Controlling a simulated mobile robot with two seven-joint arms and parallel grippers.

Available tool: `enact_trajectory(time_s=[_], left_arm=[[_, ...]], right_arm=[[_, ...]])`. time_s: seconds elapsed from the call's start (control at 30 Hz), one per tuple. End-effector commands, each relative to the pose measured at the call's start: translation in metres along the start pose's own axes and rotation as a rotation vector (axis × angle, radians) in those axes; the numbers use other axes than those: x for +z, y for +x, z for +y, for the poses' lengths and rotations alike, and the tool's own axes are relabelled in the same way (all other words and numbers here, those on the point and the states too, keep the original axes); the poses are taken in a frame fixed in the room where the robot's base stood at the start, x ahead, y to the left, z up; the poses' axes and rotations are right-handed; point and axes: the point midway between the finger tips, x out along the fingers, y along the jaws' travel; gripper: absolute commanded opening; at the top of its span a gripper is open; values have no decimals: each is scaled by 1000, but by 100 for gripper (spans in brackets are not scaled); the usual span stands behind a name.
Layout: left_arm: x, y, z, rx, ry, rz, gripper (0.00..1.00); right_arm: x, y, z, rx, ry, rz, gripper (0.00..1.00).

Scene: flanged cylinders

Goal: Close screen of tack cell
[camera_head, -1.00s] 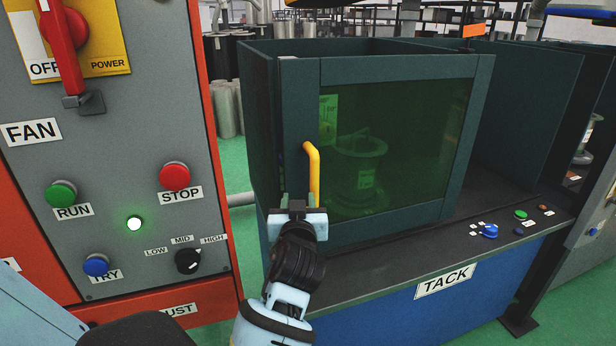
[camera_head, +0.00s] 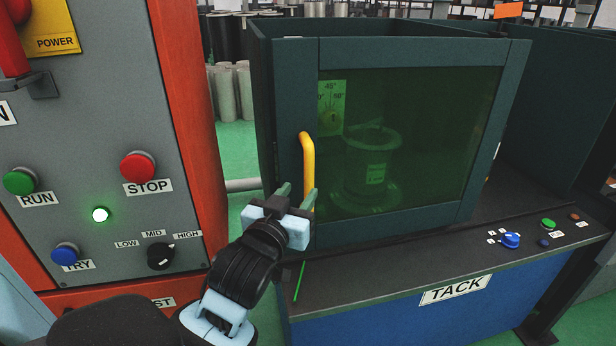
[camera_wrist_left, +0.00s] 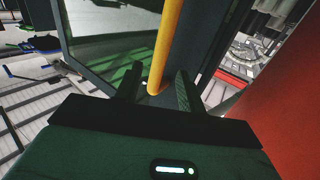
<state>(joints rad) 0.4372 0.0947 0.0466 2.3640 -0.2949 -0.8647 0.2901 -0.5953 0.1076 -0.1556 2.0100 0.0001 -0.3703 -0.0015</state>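The screen of the tack cell is a dark-framed, green-tinted panel (camera_head: 430,130) above the TACK bench. A flanged cylinder (camera_head: 370,170) shows through it. A yellow upright handle (camera_head: 308,160) is on the screen's left frame; it also shows in the left wrist view (camera_wrist_left: 165,45). My left gripper (camera_head: 296,193) is at the lower end of the handle. In the left wrist view its two fingers (camera_wrist_left: 156,88) stand apart, one on each side of the handle, with visible gaps. My right gripper is not in view.
A grey control panel (camera_head: 100,150) with an orange-red frame stands close on the left of my left arm. The bench top (camera_head: 400,260) carries a blue knob (camera_head: 510,240) and a green button (camera_head: 548,224) on the right. A TACK label (camera_head: 455,289) is on its front.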

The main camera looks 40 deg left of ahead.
Motion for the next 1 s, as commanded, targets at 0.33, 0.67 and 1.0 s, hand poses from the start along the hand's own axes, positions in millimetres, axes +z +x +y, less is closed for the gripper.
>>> enact_trajectory(time_s=[0.33,0.67,1.0], left_arm=[[-1,51,-1,-3,0,1,39],[-1,68,-1,-2,0,1,39],[-1,67,-1,-2,0,1,18]], right_arm=[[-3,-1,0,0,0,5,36],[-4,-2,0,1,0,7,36],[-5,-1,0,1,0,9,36]])
